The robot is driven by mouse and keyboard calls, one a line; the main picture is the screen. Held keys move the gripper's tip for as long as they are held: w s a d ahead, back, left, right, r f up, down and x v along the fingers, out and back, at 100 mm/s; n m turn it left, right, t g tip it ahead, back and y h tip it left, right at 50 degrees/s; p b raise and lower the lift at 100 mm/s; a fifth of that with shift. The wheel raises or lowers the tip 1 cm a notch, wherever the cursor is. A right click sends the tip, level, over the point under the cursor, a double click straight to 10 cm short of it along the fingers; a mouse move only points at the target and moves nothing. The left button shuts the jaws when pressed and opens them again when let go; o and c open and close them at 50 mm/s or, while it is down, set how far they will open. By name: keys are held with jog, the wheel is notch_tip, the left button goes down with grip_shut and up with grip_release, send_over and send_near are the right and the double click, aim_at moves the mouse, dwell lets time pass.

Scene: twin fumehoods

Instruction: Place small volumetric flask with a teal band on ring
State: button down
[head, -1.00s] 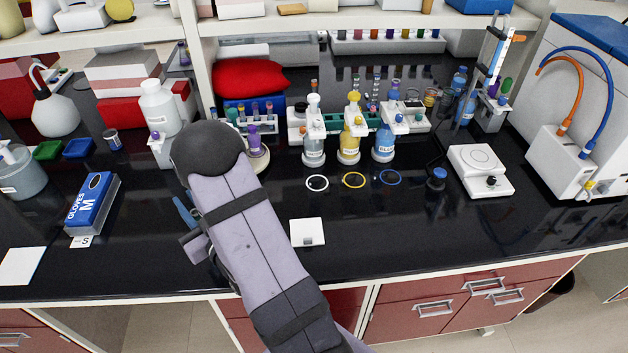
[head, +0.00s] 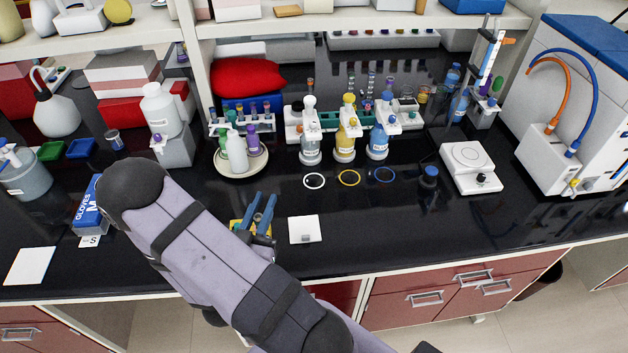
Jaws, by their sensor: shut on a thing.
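My gripper (head: 265,198) has blue fingers and is low over the front of the black bench, left of the white square pad. Its fingers are close together on something that I cannot make out in this view. I cannot pick out a small volumetric flask with a teal band anywhere. Three flat rings lie in a row on the bench: a white ring (head: 314,188), a yellow ring (head: 349,184) and a blue ring (head: 384,181). All three look empty. They are to the right of my gripper and farther back.
Behind the rings stand a clear bottle (head: 310,150), a yellow bottle (head: 346,148) and a blue bottle (head: 378,145). A round tray (head: 236,174) with bottles is behind my gripper. A white pad (head: 305,236) and a hotplate (head: 472,178) are to the right. The right front bench is clear.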

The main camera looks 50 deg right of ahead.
jog(key=s+f+g+b, duration=0.1)
jog(key=s+f, duration=0.3)
jog(key=f, duration=0.1)
jog(key=r+b+x, duration=0.1)
jog(key=b+x, duration=0.2)
jog(key=x, duration=2.6)
jog(key=shift+s+m, duration=0.4)
jog(key=shift+d+r, duration=0.15)
jog(key=shift+d, duration=0.1)
jog(key=d, duration=0.1)
jog(key=w+d+f, duration=0.1)
jog(key=d+b, duration=0.1)
jog(key=shift+w+d+f, duration=0.15)
jog(key=shift+w+f, duration=0.05)
jog(key=shift+f, duration=0.15)
